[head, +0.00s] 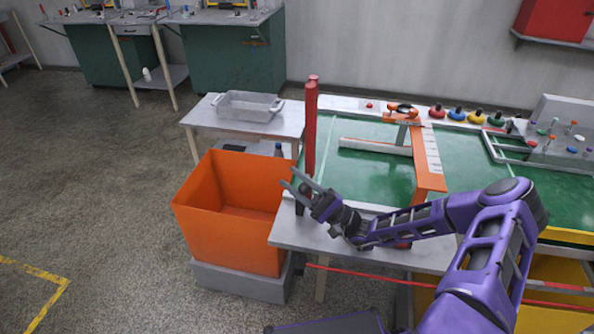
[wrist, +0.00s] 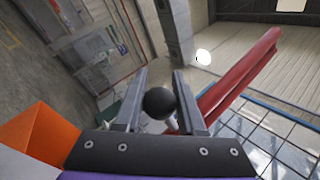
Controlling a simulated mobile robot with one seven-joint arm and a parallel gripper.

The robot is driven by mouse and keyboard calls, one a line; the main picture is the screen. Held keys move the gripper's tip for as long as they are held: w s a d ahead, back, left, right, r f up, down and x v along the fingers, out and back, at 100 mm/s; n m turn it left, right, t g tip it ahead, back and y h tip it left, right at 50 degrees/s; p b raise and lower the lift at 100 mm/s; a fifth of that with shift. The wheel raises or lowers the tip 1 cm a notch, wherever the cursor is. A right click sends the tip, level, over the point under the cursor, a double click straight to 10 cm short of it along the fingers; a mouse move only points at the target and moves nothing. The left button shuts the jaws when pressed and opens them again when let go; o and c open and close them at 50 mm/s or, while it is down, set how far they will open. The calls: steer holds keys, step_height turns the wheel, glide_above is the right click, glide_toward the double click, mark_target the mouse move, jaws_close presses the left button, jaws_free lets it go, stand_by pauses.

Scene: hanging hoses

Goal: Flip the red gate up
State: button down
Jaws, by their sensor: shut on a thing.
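The red gate (head: 310,130) stands upright as a tall narrow bar at the left end of the green-topped table. In the wrist view it shows as a long red bar (wrist: 238,78) slanting to the upper right, just right of the fingers. My gripper (head: 289,178) is at the foot of the gate, over the table's left edge, its fingers pointing left. In the wrist view my gripper (wrist: 159,76) has its two fingers on either side of a round black knob (wrist: 159,103) and is shut on it. How the knob joins the gate is hidden.
An orange bin (head: 232,235) stands on the floor left of the table. A side table with a grey tray (head: 248,106) is behind it. An orange frame (head: 428,160) rises right of the gate. Several coloured knobs (head: 457,114) line the back edge.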

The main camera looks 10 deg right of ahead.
steer(key=shift+s+a+f, duration=0.3)
steer(key=shift+s, duration=0.2)
steer(key=shift+s+f, duration=0.1)
steer(key=shift+f, duration=0.05)
steer(key=c, duration=0.5)
jaws_free()
steer(key=shift+d, duration=0.1)
steer(key=s+d+f, duration=0.1)
steer(key=s+d, duration=0.6)
steer(key=d, duration=0.5)
steer(key=shift+s+f+b, duration=0.2)
steer(key=shift+s+b, duration=0.15)
steer(key=shift+b, duration=0.05)
